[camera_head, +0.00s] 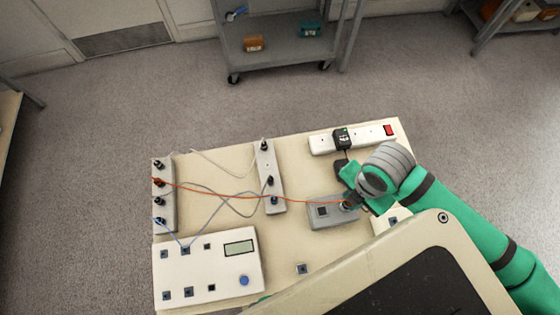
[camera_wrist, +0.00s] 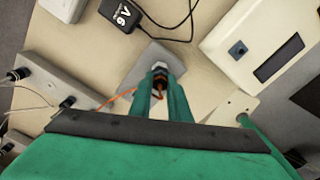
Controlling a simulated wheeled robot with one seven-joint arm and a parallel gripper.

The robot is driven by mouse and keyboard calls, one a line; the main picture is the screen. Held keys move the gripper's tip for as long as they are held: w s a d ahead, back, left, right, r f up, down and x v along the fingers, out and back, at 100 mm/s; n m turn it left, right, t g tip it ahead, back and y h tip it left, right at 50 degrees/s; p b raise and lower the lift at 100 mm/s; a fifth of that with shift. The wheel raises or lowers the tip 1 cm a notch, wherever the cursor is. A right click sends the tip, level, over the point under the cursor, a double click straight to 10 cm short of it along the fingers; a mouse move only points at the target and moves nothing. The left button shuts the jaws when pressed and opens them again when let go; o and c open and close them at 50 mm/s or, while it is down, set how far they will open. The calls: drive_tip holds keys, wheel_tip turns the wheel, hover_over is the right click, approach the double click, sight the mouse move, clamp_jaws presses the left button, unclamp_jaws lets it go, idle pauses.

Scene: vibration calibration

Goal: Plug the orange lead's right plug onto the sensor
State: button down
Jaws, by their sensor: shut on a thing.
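The orange lead (camera_head: 240,196) runs from the left socket strip across the table to my gripper (camera_head: 350,202). In the wrist view my gripper (camera_wrist: 160,82) is shut on the lead's right plug (camera_wrist: 158,88), which is dark with an orange lead end. The sensor (camera_wrist: 158,67) looks like a small silver hex fitting on a grey block (camera_wrist: 143,68); the block (camera_head: 331,218) also shows in the head view. The plug is in line with the sensor and very close to it. The fingers hide the join, so I cannot tell whether they touch.
A grey socket strip (camera_head: 168,212) with several dark plugs stands at the left. Another strip (camera_head: 268,165) stands mid-table. A white box with a display (camera_head: 216,272) is front left. A white power strip (camera_head: 365,137) with a black adapter (camera_head: 341,139) is at the back.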

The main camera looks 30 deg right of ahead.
drive_tip(key=shift+s+m, duration=0.1)
drive_tip(key=shift+m, duration=0.9)
drive_tip(key=m, duration=0.4)
drive_tip(key=c, duration=1.6)
unclamp_jaws()
drive_tip(key=shift+r, duration=0.1)
drive_tip(key=shift+r, duration=2.4)
drive_tip(key=shift+d+r, duration=0.1)
